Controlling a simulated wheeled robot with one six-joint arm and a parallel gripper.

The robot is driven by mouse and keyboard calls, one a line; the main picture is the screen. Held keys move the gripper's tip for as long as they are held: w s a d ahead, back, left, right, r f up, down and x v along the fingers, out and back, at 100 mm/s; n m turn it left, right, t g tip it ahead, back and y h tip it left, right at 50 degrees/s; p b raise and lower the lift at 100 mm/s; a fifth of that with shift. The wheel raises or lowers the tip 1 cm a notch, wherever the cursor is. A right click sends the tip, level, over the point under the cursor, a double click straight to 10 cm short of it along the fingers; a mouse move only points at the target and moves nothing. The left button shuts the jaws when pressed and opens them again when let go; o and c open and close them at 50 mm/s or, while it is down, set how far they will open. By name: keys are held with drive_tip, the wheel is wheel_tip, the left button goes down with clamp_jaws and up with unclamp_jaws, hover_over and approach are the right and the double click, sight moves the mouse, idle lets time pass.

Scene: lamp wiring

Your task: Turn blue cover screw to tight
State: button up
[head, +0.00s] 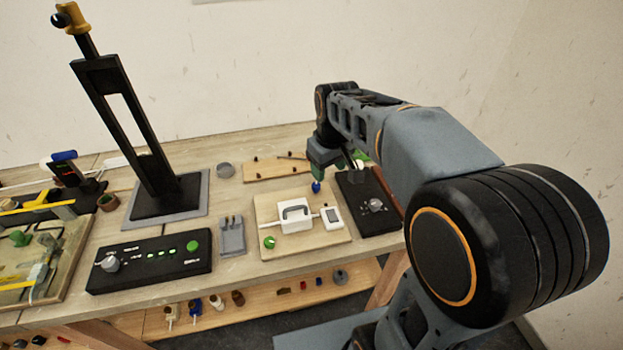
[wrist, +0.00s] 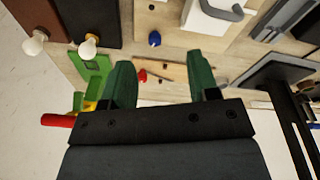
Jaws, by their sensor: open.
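The blue cover screw (head: 316,187) is a small blue knob at the back edge of a wooden board (head: 262,208), behind the white cover box with a handle (head: 296,215). It also shows in the wrist view (wrist: 154,39), near the top, with part of the white box (wrist: 212,18) to its right. My gripper (head: 325,158) is above and behind the screw in the head view. Its green fingers (wrist: 163,78) are spread apart with nothing between them, and the screw lies beyond them, untouched. I cannot tell how tight the screw is.
A green knob (head: 269,242) and a white switch (head: 332,217) share the board. A black box with a grey knob (head: 375,205) stands to the right. A tall black stand (head: 130,125) and a control panel (head: 150,262) are to the left. Light bulbs (wrist: 87,48) show in the wrist view.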

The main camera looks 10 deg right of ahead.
sight(316, 185)
drive_tip(key=w+f+n+g, duration=0.1)
drive_tip(key=w+n+g, duration=0.15)
drive_tip(key=w, duration=0.75)
drive_tip(key=shift+n+t, duration=0.45)
wheel_tip(316, 185, down, 14)
drive_tip(key=shift+a+f+p, duration=0.1)
drive_tip(key=shift+a+p, duration=0.05)
drive_tip(key=shift+p, duration=0.7)
drive_tip(key=c, duration=0.9)
